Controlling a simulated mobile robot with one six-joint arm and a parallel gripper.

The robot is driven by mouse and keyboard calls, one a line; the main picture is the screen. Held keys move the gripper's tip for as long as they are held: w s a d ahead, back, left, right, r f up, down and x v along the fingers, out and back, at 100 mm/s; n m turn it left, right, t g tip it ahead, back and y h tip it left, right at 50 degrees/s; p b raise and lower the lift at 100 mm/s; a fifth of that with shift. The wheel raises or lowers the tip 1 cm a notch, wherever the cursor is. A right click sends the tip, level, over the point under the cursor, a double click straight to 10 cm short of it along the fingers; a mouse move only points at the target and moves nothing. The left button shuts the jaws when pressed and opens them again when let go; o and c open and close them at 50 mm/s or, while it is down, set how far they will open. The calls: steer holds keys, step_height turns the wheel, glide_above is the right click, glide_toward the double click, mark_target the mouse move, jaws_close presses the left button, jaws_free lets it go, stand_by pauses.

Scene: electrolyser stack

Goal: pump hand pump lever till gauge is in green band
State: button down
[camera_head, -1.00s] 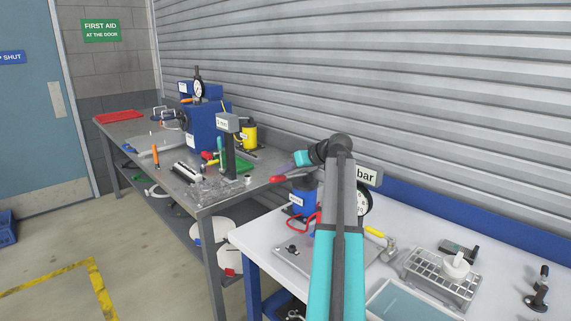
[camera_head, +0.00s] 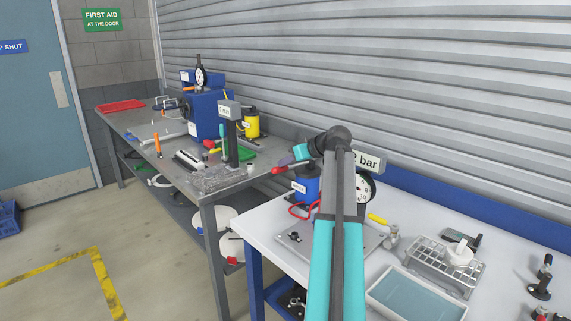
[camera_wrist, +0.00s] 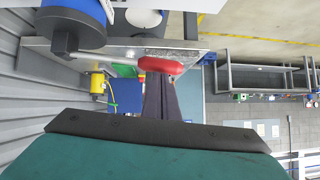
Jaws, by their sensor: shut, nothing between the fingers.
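The hand pump has a blue body (camera_head: 306,187) at the left end of the white bench. Its lever has a red handle grip (camera_head: 293,167), roughly level and pointing left; the wrist view shows the red grip (camera_wrist: 160,65) right at my fingertips. My gripper (camera_head: 286,160) is shut with nothing held, its dark fingers at or just above the red grip. The fingers also show in the wrist view (camera_wrist: 164,78). I cannot tell whether they touch it. The round white gauge (camera_head: 366,189) is partly hidden by my arm; needle and green band are unreadable. A sign above it (camera_head: 368,161) shows "2 bar", its left edge hidden.
A yellow-handled valve (camera_head: 378,219), a wire basket (camera_head: 443,262) and a blue-grey tray (camera_head: 409,298) lie right of my arm. The grey bench (camera_head: 214,183) behind on the left carries tools and a yellow can (camera_head: 252,123). A ribbed shutter wall stands behind.

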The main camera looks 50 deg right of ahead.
step_height(320, 180, down, 7)
steer(key=a+n+h+b, duration=0.1)
steer(key=n+h+b, duration=0.1)
steer(key=b, duration=0.5)
steer(key=shift+a+r+h, duration=0.15)
steer(key=shift+h, duration=0.25)
steer(key=shift+s, duration=0.1)
steer(key=shift+f, duration=0.2)
steer(key=shift+r, duration=0.1)
